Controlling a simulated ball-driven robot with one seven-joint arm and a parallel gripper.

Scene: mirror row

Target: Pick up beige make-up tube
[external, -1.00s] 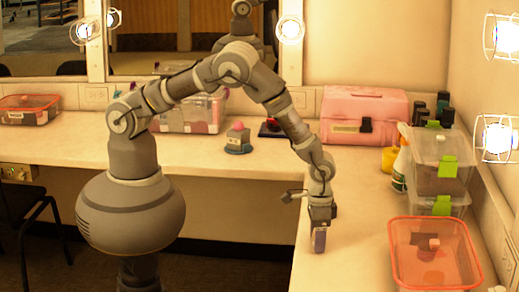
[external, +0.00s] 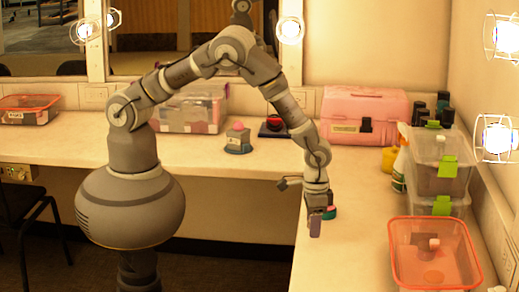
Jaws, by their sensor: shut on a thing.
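My gripper (external: 317,217) points down just above the right-hand counter, near its front left edge. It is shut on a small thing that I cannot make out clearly. A purple-grey block (external: 315,228) shows at its tip, and I cannot tell whether this is a finger or the held thing. A small teal and pink item (external: 329,212) shows close beside the gripper on its right; whether they touch is unclear. No beige make-up tube can be clearly picked out.
An orange-rimmed clear box (external: 396,262) stands at the right front. Stacked clear boxes with green clips (external: 441,162), a yellow item (external: 390,160) and a pink case (external: 364,107) stand farther back. A clear box (external: 178,113) and small pink-topped item (external: 237,138) line the back counter.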

